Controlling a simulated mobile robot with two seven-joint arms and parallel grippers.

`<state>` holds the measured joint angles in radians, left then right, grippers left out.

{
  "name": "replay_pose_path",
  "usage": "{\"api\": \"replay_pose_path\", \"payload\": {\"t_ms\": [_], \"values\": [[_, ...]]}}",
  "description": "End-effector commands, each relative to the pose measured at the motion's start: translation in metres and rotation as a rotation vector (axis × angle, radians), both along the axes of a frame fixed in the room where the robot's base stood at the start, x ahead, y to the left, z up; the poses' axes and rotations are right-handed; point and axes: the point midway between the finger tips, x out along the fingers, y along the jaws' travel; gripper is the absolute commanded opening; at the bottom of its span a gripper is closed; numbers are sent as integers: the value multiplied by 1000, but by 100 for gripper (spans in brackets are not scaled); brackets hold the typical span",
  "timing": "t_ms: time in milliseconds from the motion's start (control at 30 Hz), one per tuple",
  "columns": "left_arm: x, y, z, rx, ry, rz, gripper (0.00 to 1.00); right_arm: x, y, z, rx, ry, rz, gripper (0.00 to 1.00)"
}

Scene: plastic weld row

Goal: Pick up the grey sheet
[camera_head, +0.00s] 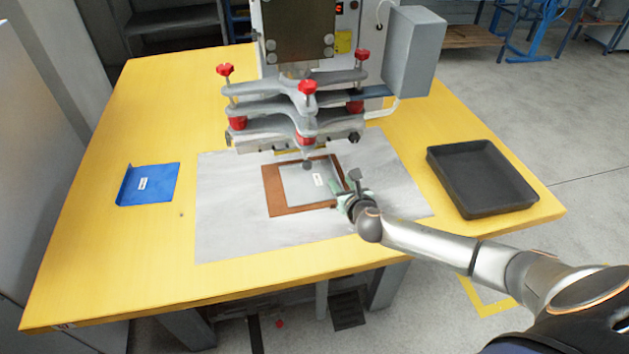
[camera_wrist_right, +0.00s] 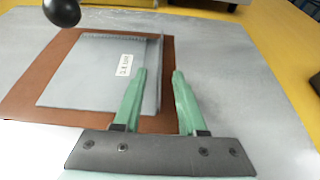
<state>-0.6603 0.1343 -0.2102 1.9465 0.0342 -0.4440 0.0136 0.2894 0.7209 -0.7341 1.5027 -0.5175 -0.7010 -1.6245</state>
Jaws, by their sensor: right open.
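The grey sheet (camera_head: 300,186) lies on a brown board (camera_head: 275,203) below the welding machine's head. It carries a small white label and shows in the right wrist view (camera_wrist_right: 85,78), with a raised lip along its right edge. My right gripper (camera_head: 341,190) is at that right edge. In the right wrist view its green fingers (camera_wrist_right: 159,76) are open, one on each side of the lip, with gaps visible. I cannot tell whether either finger touches the sheet. My left gripper is not in view.
The welding machine (camera_head: 300,100) with red knobs overhangs the back of the board. A blue bent sheet (camera_head: 150,184) lies at left on the yellow table (camera_head: 110,250). A black tray (camera_head: 482,178) sits at right. The grey mat (camera_head: 230,225) is clear around the board.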

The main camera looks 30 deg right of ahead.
Motion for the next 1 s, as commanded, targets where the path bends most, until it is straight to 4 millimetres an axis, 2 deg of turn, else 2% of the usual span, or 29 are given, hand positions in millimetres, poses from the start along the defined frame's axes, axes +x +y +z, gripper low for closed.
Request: {"api": "replay_pose_path", "payload": {"t_ms": [167, 500, 533, 1000], "values": [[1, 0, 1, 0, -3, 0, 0, 0, 0, 0, 0, 0, 1, 40], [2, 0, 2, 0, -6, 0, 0, 0, 0, 0, 0, 0, 0, 2], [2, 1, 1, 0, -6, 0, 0, 0, 0, 0, 0, 0, 0, 0], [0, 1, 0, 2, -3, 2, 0, 0, 0, 0, 0, 0, 0, 0]]}}
